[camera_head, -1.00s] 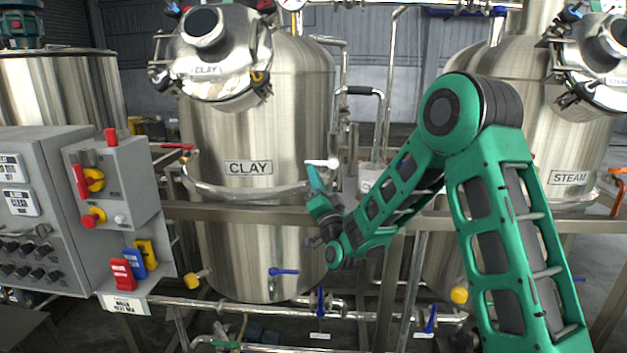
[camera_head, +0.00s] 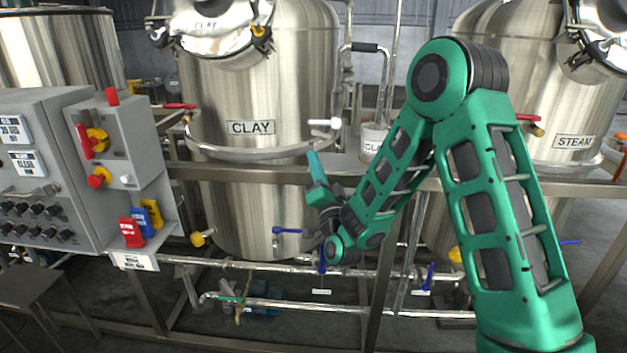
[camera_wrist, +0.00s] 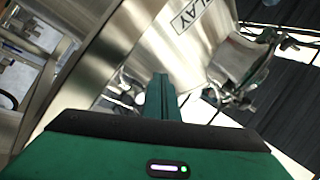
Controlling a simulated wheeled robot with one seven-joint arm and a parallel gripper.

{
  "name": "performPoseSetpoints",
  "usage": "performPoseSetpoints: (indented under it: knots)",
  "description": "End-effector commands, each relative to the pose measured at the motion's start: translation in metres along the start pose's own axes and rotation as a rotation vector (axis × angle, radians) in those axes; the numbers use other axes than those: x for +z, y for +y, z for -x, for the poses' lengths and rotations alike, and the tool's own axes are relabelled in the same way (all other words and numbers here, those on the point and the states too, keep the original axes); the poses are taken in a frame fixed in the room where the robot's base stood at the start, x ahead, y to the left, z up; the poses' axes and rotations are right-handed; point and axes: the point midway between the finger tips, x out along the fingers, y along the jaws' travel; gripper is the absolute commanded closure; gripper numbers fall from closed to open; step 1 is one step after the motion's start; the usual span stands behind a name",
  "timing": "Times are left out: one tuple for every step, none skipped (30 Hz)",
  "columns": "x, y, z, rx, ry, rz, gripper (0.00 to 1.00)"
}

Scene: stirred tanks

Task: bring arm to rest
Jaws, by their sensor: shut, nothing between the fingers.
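My green arm is folded, with its elbow up at the right of the head view. My gripper (camera_head: 314,165) points up in front of the right side of the steel tank labelled CLAY (camera_head: 252,180). Its fingers are together with nothing between them. In the wrist view the shut fingers (camera_wrist: 164,92) stand at the centre. The CLAY tank (camera_wrist: 165,50) rises tilted behind them. Whether the gripper touches the white-handled valve (camera_head: 325,123) just above it cannot be told.
A grey control box (camera_head: 45,165) with coloured switches stands at the left. The STEAM tank (camera_head: 545,105) is at the right, partly behind my arm. A steel frame rail (camera_head: 240,175) and low pipes (camera_head: 270,303) with blue-handled valves cross the front. A stool (camera_head: 30,285) stands lower left.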

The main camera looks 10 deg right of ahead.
Motion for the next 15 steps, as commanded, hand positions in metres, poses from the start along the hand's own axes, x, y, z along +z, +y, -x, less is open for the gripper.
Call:
performPoseSetpoints:
  knots:
    - [0.005, -0.001, 0.010, 0.002, -0.005, -0.001, 1.00]
    - [0.007, -0.001, 0.015, 0.001, -0.004, -0.002, 1.00]
    - [0.009, -0.002, 0.022, 0.002, -0.005, -0.002, 1.00]
    - [0.011, -0.002, 0.026, 0.002, -0.004, -0.002, 1.00]
    - [0.012, -0.003, 0.030, 0.001, -0.004, -0.002, 1.00]
    - [0.013, -0.003, 0.035, 0.001, -0.003, -0.001, 1.00]
    - [0.014, -0.004, 0.038, 0.001, -0.003, -0.001, 1.00]
    - [0.015, -0.004, 0.040, 0.001, -0.003, -0.001, 1.00]
    - [0.016, -0.004, 0.043, 0.001, -0.002, -0.001, 1.00]
    - [0.017, -0.004, 0.045, 0.001, -0.002, -0.001, 1.00]
    - [0.017, -0.004, 0.046, 0.001, -0.003, 0.000, 1.00]
    - [0.018, -0.005, 0.047, 0.001, -0.005, 0.002, 1.00]
    - [0.018, -0.005, 0.047, 0.002, -0.010, 0.005, 1.00]
    - [0.018, -0.006, 0.047, 0.003, -0.017, 0.010, 1.00]
    - [0.018, -0.007, 0.045, 0.006, -0.034, 0.020, 1.00]
